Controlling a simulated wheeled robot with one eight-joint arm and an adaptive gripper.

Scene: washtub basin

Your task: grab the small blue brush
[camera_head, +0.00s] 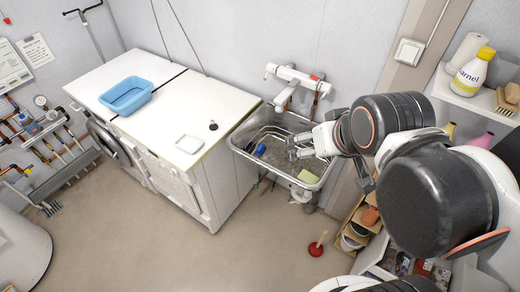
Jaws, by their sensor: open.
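A small blue brush (260,150) lies in the left part of the metal washtub basin (237,147). It looks like a small blue shape and its details are too small to tell. My gripper (291,147) is over the basin, to the right of the brush and apart from it. It is open, and I see nothing between its fingers. My arm comes in from the right and covers the right side of the basin.
A yellow-green sponge (308,176) lies at the basin's front right. A tap (296,76) is on the wall behind. A white counter (165,113) with a blue tub (126,96) stands left. A plunger (317,245) is on the floor. Shelves stand right.

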